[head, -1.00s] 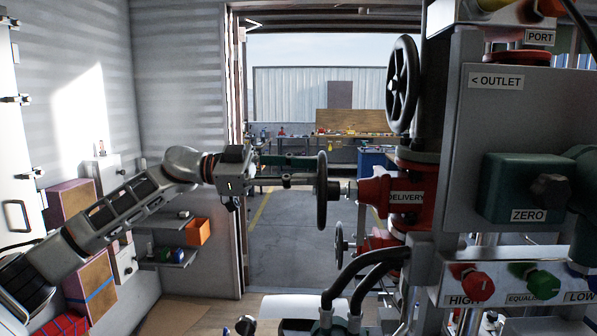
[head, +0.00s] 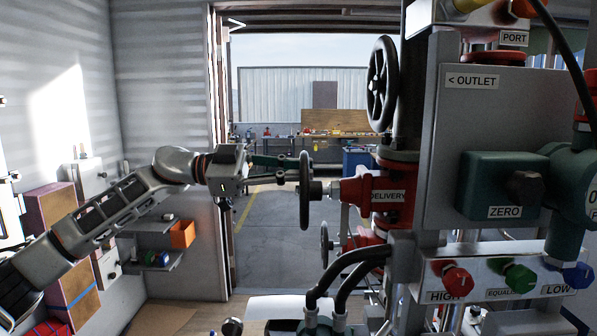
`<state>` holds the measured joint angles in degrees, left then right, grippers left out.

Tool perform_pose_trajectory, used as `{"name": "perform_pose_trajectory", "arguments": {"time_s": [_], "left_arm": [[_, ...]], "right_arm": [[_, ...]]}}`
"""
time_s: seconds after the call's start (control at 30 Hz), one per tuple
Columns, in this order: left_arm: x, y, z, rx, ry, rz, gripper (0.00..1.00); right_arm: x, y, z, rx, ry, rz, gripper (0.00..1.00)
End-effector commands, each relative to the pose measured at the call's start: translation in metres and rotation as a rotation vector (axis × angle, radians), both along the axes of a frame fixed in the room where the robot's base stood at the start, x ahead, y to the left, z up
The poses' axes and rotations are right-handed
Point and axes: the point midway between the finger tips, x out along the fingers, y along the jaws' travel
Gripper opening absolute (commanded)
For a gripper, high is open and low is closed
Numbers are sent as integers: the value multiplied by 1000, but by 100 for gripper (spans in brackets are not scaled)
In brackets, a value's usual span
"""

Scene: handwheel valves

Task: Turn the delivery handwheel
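The delivery handwheel (head: 305,203) is a dark wheel seen almost edge-on, in the middle of the head view. Its stem runs right into a red valve body (head: 372,196) labelled DELIVERY. My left gripper (head: 297,169) comes in from the left, level with the wheel's upper part. Its two fingers are apart, one above the other, with their tips at the wheel's near-left face. I cannot tell whether they touch the rim or a spoke. My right gripper is not in view.
A larger black handwheel (head: 382,84) stands above the delivery valve, and another small wheel (head: 325,244) below it. A grey panel (head: 470,120) with a green ZERO block (head: 503,184) fills the right. Black hoses (head: 335,278) loop below. Shelves (head: 150,262) line the left wall.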

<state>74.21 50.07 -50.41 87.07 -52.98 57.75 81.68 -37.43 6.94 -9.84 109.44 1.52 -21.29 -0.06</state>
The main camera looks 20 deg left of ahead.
Motion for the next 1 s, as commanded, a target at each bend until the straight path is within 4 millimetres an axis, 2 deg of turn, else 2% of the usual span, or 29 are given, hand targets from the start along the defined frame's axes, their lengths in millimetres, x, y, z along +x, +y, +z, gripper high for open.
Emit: {"name": "perform_pose_trajectory", "arguments": {"time_s": [0.43, 0.8, 1.0], "left_arm": [[0, 2, -3, 1, 10, 0, 27], [-8, 29, -3, 0, 9, 1, 27], [-9, 33, -1, -1, 7, 0, 27]], "right_arm": [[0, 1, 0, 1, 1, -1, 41], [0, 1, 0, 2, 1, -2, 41], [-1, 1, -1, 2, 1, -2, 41]]}}
